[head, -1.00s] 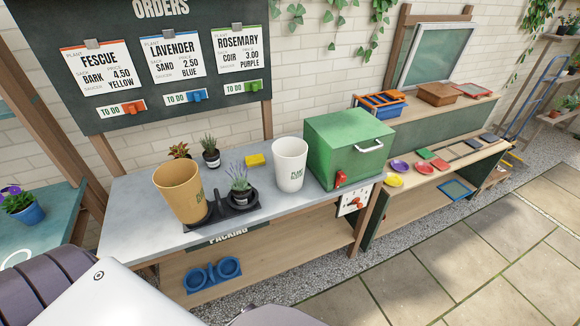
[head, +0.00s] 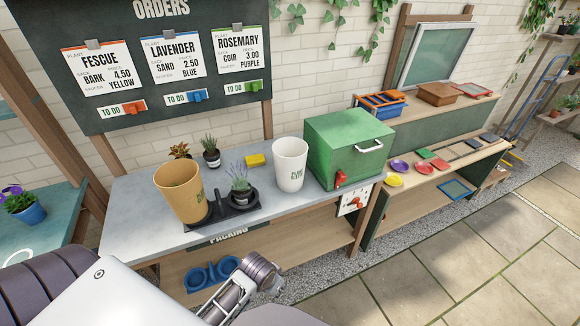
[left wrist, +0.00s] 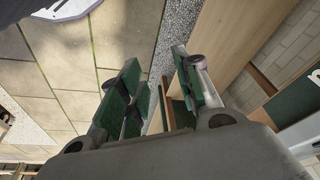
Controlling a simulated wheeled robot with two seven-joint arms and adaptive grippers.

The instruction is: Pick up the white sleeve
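The white sleeve (head: 290,167) stands upright on the grey bench top (head: 140,238), left of the green box, in the head view. It is a tall cup shape with green print. My left gripper (head: 243,287) shows at the bottom of the head view, in front of the bench and nearer to me than the sleeve, apart from it. In the left wrist view the left gripper's green-padded fingers (left wrist: 156,75) are spread with nothing between them. The sleeve does not show in that view. My right gripper is not in view.
A brown sleeve (head: 179,192) and a potted lavender (head: 239,187) stand in a black tray (head: 216,214) left of the white sleeve. The green box (head: 348,150) stands close on the right. A blue double holder (head: 211,275) sits on the lower shelf.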

